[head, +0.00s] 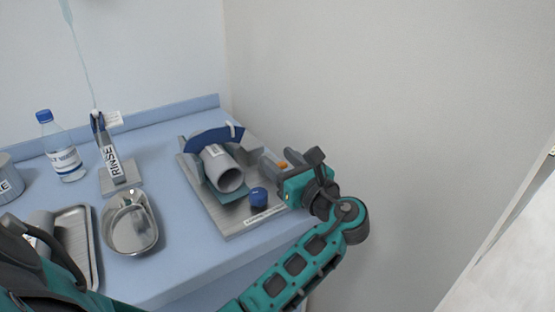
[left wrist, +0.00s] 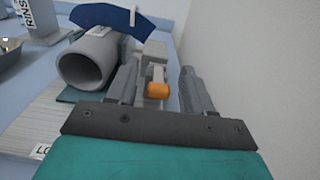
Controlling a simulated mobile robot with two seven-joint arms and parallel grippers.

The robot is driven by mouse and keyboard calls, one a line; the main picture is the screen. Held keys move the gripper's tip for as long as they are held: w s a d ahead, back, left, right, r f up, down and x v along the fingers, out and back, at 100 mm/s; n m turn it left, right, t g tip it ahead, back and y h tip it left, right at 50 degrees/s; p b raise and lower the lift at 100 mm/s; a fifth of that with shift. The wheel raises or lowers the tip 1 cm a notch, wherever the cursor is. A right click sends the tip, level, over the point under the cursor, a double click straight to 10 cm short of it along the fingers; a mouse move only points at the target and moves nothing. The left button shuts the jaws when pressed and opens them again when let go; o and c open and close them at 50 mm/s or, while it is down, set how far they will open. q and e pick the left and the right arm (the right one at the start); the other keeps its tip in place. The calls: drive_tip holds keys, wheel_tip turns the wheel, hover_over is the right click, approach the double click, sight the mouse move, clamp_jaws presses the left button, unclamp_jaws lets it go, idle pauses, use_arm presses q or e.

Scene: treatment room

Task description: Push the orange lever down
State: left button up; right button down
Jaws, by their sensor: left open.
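The orange lever (left wrist: 158,90) is a small orange knob on a grey mount beside a grey tube (left wrist: 88,60). In the left wrist view it lies between the two fingers of my left gripper (left wrist: 160,68), which is open, with a gap on the right side. My gripper and wrist hide most of the lever there. Contact between a finger and the lever cannot be told. My right gripper is not in view.
A blue knob (head: 258,197) stands on the plate in front of the tube. A metal kidney dish (head: 131,240), a rinse stand (head: 118,172), a bottle (head: 64,150) and a tray (head: 91,262) are to the left. A bare wall (head: 390,90) rises close on the right.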

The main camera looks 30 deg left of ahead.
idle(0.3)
use_arm(q)
clamp_jaws()
drive_tip(key=shift+f+y, duration=0.3)
drive_tip(key=shift+y, duration=0.3)
drive_tip(key=shift+s+f, duration=0.1)
drive_tip(key=shift+c, duration=0.9)
unclamp_jaws()
drive_tip(key=shift+f, duration=0.1)
drive_tip(key=shift+o, duration=0.9)
drive_tip(key=shift+d, duration=0.1)
